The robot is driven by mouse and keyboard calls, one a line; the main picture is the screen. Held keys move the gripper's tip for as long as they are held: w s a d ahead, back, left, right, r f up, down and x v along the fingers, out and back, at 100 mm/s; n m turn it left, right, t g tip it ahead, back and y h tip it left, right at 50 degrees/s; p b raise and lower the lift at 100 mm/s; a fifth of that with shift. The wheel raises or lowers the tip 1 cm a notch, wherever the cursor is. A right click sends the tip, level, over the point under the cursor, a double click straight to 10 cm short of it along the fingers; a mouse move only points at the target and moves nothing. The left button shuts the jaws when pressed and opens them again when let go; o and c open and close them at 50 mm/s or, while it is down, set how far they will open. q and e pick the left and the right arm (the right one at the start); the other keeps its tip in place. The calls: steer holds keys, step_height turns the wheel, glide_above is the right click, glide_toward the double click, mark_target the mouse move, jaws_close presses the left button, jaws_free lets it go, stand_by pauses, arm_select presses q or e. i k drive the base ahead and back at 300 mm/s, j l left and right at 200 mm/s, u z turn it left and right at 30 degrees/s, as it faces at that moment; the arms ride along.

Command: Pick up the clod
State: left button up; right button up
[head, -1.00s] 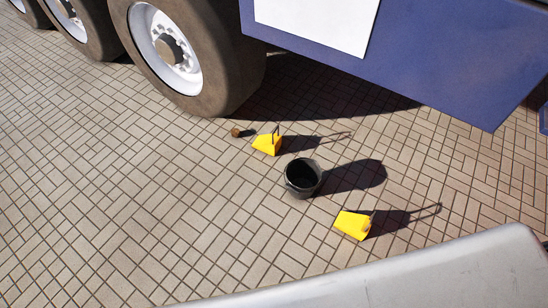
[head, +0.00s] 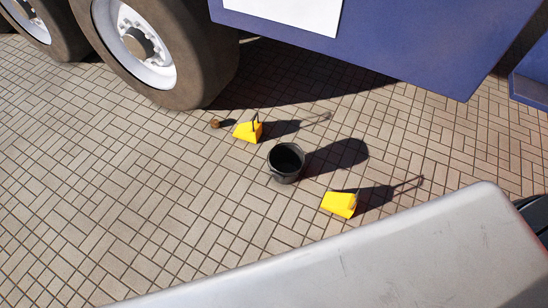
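A small brown lump that looks like the clod (head: 215,124) lies on the paving near the truck's rear wheel, just left of a yellow wedge-shaped chock. It is small in the head view, so its texture is hard to tell. Neither of my grippers shows in the head view.
One yellow chock (head: 248,131) stands beside the lump, another (head: 340,204) lies lower right. A black bucket (head: 286,162) stands between them. A large wheel (head: 135,45) and blue truck body (head: 380,45) rise behind. A pale grey surface (head: 370,260) fills the lower right. Left paving is clear.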

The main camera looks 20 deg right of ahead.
mark_target(215, 123)
steer(key=i+l+u, duration=0.1)
steer(key=i+u, duration=0.35)
steer(key=i, duration=0.9)
